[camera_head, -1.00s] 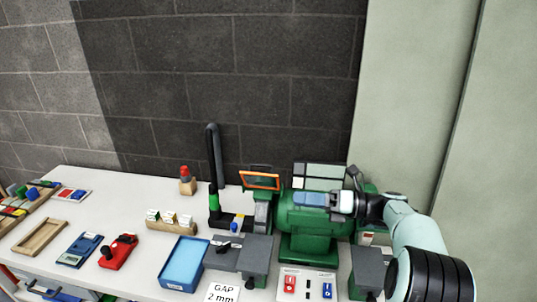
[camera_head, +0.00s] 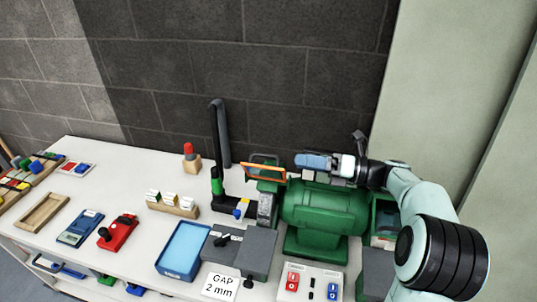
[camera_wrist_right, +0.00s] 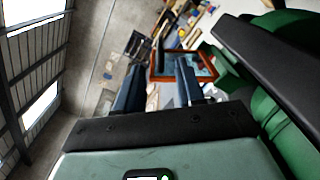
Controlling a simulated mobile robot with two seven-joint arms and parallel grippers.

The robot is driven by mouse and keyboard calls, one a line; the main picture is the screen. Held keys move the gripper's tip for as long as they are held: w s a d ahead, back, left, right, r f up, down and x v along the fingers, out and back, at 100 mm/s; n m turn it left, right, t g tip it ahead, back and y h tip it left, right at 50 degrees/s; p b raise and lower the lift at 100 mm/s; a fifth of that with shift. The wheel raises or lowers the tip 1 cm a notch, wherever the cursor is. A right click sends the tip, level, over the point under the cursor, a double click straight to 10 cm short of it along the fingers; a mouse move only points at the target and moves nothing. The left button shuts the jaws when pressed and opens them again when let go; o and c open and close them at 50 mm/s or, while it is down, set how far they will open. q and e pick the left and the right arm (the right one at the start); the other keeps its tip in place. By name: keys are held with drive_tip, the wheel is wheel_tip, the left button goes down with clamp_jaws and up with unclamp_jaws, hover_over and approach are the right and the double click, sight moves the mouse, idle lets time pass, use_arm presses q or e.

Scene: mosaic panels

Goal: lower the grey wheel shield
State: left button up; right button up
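The wheel shield, a see-through pane in an orange frame (camera_head: 264,171), sits raised above the left wheel housing (camera_head: 266,206) of the green bench grinder (camera_head: 325,210). My right gripper (camera_head: 305,160), with blue fingers, is above the grinder motor, to the right of the shield and apart from it in the head view. In the right wrist view the two fingers stand apart with a gap between them, and the orange-framed shield (camera_wrist_right: 205,66) shows beyond and partly behind the right finger. My left gripper is not in view.
A grey hose (camera_head: 219,130) rises behind the grinder's left side. A grey block (camera_head: 245,250), a blue tray (camera_head: 184,250), a GAP 2 mm card (camera_head: 220,286) and a switch panel (camera_head: 310,284) lie in front. A red-topped wooden block (camera_head: 191,157) stands at the back.

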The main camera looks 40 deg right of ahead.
sight(268, 155)
drive_tip(key=x, duration=1)
drive_tip(key=shift+p, duration=0.35)
drive_tip(key=shift+c, duration=0.3)
drive_tip(key=c, duration=0.6)
